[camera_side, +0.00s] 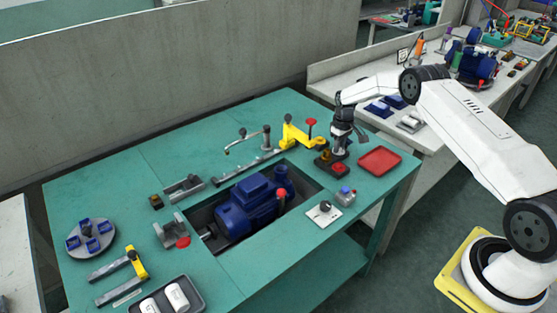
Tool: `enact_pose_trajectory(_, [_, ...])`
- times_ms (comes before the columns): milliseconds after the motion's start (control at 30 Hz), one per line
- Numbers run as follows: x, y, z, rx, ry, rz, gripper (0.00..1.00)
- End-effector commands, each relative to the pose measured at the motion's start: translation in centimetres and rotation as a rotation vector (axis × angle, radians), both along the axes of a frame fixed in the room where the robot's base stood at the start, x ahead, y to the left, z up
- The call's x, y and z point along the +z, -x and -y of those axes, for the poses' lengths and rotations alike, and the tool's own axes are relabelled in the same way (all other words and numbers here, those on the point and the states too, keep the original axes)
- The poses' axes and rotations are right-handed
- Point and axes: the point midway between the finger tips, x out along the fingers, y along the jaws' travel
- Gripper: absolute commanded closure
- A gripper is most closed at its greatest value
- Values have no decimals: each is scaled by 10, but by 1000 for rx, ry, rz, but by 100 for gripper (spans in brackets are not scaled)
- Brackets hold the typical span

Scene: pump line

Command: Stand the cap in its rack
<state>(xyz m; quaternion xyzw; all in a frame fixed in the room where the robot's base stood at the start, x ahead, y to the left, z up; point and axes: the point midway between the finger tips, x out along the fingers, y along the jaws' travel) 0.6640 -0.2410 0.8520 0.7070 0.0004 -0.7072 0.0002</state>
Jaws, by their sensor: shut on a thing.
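My gripper (341,150) points down at the back right of the green table and is shut, low over a small dark stand. The cap is most likely the thing between its fingers, but it is too small and too hidden to make out clearly. The dark stand (326,168) carries a small brass-orange piece (325,155) on its left and a red round piece (339,168) at its front right. This stand may be the rack; I cannot tell for sure. I cannot tell whether the cap touches it.
A red tray (380,160) lies just right of the stand. A yellow clamp (302,138) with a red knob stands close on the left. A blue pump (250,205) sits in the table's recess. A small block with blue and red tops (345,196) stands in front.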

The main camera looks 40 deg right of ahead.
Motion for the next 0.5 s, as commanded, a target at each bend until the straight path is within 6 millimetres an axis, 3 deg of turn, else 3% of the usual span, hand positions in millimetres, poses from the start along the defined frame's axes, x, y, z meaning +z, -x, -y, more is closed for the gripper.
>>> enact_pose_trajectory(367, [0, 0, 0, 0, 0, 0, 100])
enact_pose_trajectory(400, [0, 0, 0, 0, 0, 0, 60])
enact_pose_trajectory(500, [0, 0, 0, 0, 0, 1, 32])
